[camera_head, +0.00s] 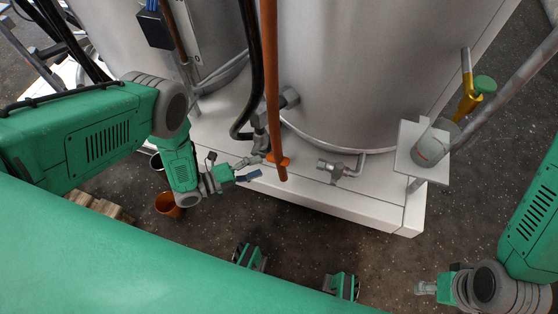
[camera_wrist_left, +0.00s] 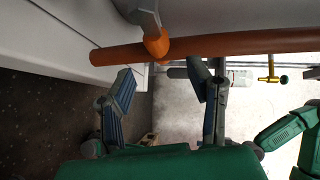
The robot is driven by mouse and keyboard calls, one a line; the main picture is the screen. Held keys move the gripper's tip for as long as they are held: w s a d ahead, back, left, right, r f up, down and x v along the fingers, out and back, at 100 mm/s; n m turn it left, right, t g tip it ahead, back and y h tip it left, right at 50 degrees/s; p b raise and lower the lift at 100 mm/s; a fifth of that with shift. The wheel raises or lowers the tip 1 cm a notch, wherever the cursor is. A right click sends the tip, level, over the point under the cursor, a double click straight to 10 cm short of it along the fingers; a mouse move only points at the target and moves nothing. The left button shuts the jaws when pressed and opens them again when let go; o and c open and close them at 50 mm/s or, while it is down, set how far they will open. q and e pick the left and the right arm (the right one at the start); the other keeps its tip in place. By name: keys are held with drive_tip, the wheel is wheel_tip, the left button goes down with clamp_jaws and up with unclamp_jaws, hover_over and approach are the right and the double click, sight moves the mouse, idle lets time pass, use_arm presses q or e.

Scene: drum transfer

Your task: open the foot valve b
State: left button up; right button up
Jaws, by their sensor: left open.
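Two valves sit at the foot of the large steel tank (camera_head: 360,60). One grey valve (camera_head: 261,142) joins a black hose, close behind an orange pipe (camera_head: 272,90); the other valve (camera_head: 335,170) is further right. No label shows which is b. The orange pipe has an orange fitting (camera_head: 279,160) near its lower end. My left gripper (camera_head: 253,168) is open and empty, just left of the pipe's lower end. In the left wrist view its fingers (camera_wrist_left: 162,84) are spread, with the orange pipe (camera_wrist_left: 235,45) crossing beyond the tips. My right gripper (camera_head: 425,288) is far off at lower right, its jaws unclear.
The tank stands on a pale plinth (camera_head: 380,210). A brass valve with a green knob (camera_head: 485,84) and a white bracket with a cylinder (camera_head: 410,168) stand at right. An orange bucket (camera_head: 168,204) and a wooden pallet (camera_head: 100,207) are on the floor at left. The floor in front is mostly clear.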

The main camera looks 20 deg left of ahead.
sight(276, 160)
use_arm(q)
drive_tip(key=b+x, duration=0.1)
drive_tip(key=x, duration=0.2)
drive_tip(key=b+x, duration=0.1)
drive_tip(key=x, duration=0.2)
drive_tip(key=shift+w+f, duration=0.25)
drive_tip(key=shift+w, duration=0.1)
drive_tip(key=shift+w+d+r, duration=0.1)
drive_tip(key=shift+w+d, duration=0.1)
drive_tip(key=shift+d, duration=0.3)
drive_tip(key=shift+a, duration=0.25)
drive_tip(key=shift+c, duration=1.2)
drive_tip(key=shift+a, duration=0.15)
clamp_jaws()
use_arm(e)
drive_tip(key=shift+a+f, duration=0.25)
drive_tip(key=shift+f, duration=0.3)
drive_tip(key=shift+a+f, duration=0.2)
drive_tip(key=shift+f, duration=0.35)
